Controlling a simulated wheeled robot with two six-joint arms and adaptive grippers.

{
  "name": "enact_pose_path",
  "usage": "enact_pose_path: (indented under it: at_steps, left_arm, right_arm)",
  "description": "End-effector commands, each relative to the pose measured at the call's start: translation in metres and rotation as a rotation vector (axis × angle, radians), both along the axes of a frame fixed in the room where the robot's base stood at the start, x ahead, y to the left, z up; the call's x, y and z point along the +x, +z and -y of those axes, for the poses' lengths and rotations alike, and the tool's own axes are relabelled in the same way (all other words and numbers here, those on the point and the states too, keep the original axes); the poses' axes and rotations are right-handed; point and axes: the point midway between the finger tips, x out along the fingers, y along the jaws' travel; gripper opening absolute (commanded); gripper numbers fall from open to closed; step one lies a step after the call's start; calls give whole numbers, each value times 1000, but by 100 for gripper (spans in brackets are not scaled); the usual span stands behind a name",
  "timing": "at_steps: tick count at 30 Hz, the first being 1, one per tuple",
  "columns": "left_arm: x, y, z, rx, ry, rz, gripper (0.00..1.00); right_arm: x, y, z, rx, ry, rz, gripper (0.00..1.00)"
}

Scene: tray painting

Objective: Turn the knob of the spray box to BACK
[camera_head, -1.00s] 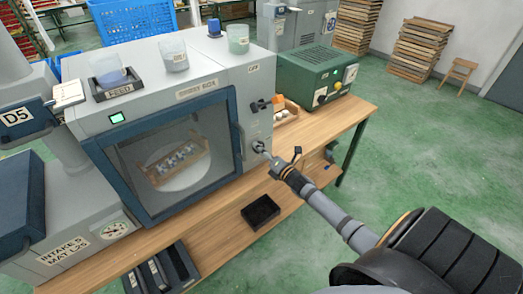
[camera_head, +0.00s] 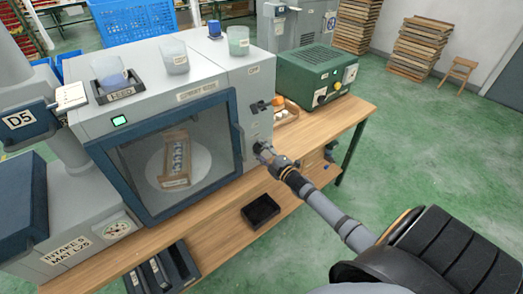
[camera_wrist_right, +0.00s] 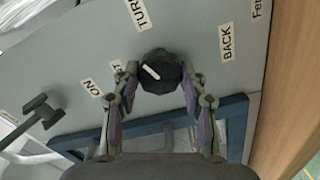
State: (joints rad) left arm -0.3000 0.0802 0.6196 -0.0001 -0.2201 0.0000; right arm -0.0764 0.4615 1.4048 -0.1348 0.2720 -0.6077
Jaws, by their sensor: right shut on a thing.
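The spray box (camera_head: 140,84), grey with a blue-framed window, stands on the wooden bench. Its knob (camera_wrist_right: 160,78) is black with a white mark, on the panel right of the window. In the wrist view the mark lies on the knob's left part, away from the BACK label (camera_wrist_right: 227,42), which is to the right. My right gripper (camera_wrist_right: 158,80) is shut on the knob, one finger on each side; in the head view it (camera_head: 264,153) partly hides the knob. Behind the window, a tray (camera_head: 176,183) of small items sits on a round white turntable (camera_head: 202,160). My left gripper is out of view.
A black lever (camera_head: 258,107) sits above the knob on the panel. A green box (camera_head: 300,70) with controls stands behind, to the right. Cups (camera_head: 172,55) stand on the spray box.

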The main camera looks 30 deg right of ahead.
Motion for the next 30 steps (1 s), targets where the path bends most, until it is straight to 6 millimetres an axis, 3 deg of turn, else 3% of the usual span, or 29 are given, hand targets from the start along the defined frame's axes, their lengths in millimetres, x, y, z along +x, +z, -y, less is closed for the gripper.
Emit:
enact_pose_path:
  at_steps: [30]
  left_arm:
    - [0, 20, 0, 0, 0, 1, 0]
  right_arm:
    - [0, 0, 1, 960, -1, -77, 12]
